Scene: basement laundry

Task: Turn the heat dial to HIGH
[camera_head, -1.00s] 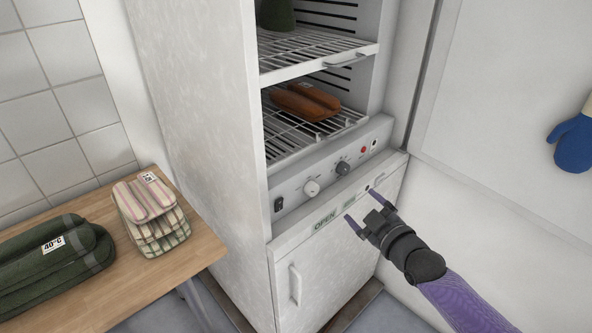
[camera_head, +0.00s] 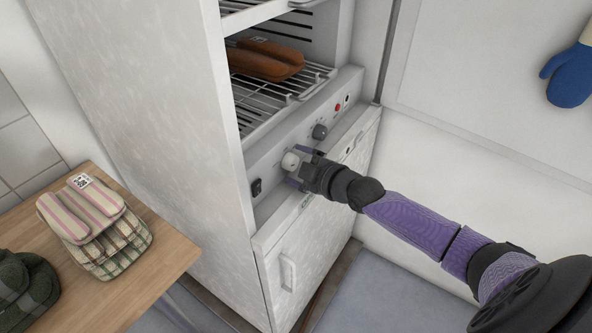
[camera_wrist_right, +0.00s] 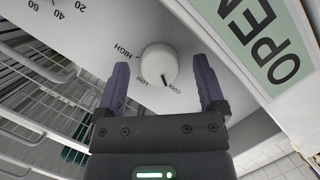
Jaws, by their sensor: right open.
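The heat dial (camera_head: 290,161) is a white round knob on the grey control panel of the cabinet. In the right wrist view the dial (camera_wrist_right: 159,60) has HIGH, LOW and COOL printed around it, and its dark mark points toward COOL. My right gripper (camera_head: 299,168) is at the panel in the head view. In the wrist view the open right gripper (camera_wrist_right: 159,68) has one finger on each side of the dial, with visible gaps, so it does not appear to grip it. My left gripper is not in view.
A dark knob (camera_head: 319,131) and red light (camera_head: 337,107) are right of the dial; a black switch (camera_head: 257,187) is left. A wire rack (camera_head: 262,112) with a brown folded cloth (camera_head: 266,60) is above. A wooden table (camera_head: 165,262) with folded cloths stands left.

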